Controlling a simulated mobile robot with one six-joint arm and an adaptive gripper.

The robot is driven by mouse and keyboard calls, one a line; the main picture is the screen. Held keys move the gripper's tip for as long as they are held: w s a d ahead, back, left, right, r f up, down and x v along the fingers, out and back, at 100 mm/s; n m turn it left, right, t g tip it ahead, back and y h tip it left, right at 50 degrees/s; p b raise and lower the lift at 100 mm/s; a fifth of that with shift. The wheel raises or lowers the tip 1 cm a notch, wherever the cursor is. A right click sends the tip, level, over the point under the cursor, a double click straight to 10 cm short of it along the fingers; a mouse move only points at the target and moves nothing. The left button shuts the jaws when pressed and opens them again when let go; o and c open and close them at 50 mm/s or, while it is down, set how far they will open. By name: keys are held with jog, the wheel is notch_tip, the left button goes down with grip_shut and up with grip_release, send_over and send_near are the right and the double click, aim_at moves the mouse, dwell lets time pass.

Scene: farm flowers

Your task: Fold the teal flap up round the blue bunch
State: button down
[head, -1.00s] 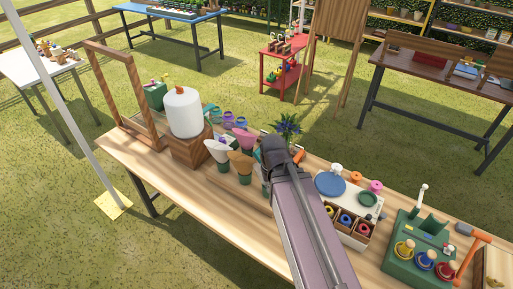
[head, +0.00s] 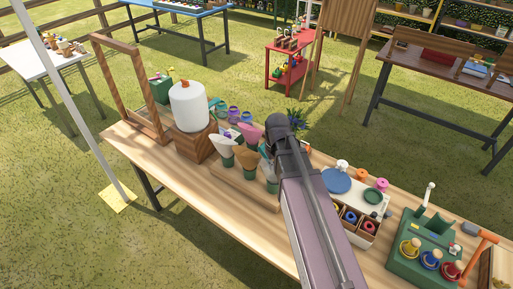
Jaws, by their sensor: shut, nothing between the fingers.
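The blue bunch (head: 298,117) stands on the wooden workbench (head: 190,206). Only some of its leaves and dark blue blooms show past my arm's dark end. A teal piece (head: 264,152), perhaps the teal flap, shows just left of the arm; its fold and its edges cannot be made out. My gripper (head: 269,151) is at the end of the arm, among the wraps and the bunch. It is mostly hidden by the arm, and it is shut and empty. I cannot tell whether it touches the flap.
Pale and tan paper cones (head: 247,158) stand in a wooden holder left of my arm. A white roll (head: 188,105) on a wood block and a wooden frame (head: 97,75) stand farther left. A spool tray (head: 350,218) and a green tool stand (head: 425,245) are close on the right.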

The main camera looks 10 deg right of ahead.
jog(key=w+a+f+n+b, duration=0.1)
jog(key=w+n, duration=0.5)
jog(key=w, duration=1.6)
jog(key=shift+f+n+t+y+b, duration=0.3)
jog(key=shift+f, duration=0.1)
jog(key=shift+a+f, duration=0.1)
jog(key=shift+f, duration=0.05)
jog(key=f+b, duration=0.9)
jog(key=b, duration=0.1)
jog(key=shift+w+a+f, duration=0.3)
jog(key=shift+w, duration=0.05)
jog(key=shift+a, duration=0.1)
